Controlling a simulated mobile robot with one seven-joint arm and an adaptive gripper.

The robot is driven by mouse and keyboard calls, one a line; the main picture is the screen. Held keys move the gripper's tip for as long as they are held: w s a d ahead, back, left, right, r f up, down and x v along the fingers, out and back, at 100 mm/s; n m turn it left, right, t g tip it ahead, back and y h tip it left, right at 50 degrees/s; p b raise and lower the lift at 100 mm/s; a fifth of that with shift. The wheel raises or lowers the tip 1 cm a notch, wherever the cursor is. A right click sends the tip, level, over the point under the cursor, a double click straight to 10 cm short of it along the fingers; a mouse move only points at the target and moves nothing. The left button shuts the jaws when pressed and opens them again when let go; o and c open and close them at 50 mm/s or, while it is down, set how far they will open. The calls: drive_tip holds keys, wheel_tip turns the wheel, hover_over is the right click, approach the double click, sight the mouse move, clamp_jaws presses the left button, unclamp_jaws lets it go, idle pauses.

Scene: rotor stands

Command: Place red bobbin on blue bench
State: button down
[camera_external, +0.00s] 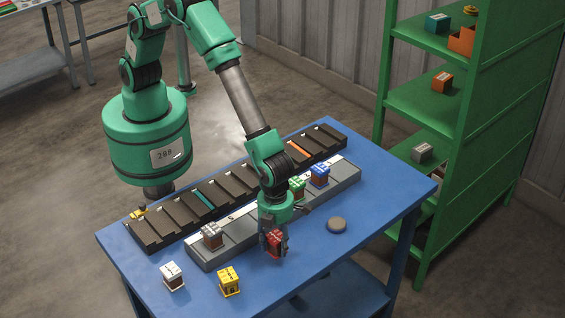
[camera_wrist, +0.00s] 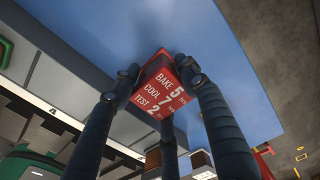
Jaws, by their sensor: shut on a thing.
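The red bobbin (camera_external: 274,240) is a small block with a red label. It is between the fingers of my gripper (camera_external: 273,236), over the front part of the blue bench (camera_external: 385,187). Whether its underside touches the bench top cannot be told. In the wrist view the red bobbin (camera_wrist: 160,88) shows its printed label, with dark fingers of my gripper (camera_wrist: 158,76) closed around it. The blue bench (camera_wrist: 225,40) fills the background behind it.
White (camera_external: 172,277) and yellow (camera_external: 229,282) bobbins stand at front left. A round grey disc (camera_external: 337,224) lies right. A dark slotted rack (camera_external: 175,212) runs behind. A green shelf (camera_external: 425,80) stands right.

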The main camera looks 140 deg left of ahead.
sight(276, 235)
drive_tip(key=shift+f, duration=1.85)
drive_tip(key=shift+f, duration=0.1)
drive_tip(key=c, duration=0.9)
unclamp_jaws()
drive_tip(key=shift+c, duration=0.2)
wheel_tip(276, 235, up, 12)
drive_tip(key=shift+r, duration=0.1)
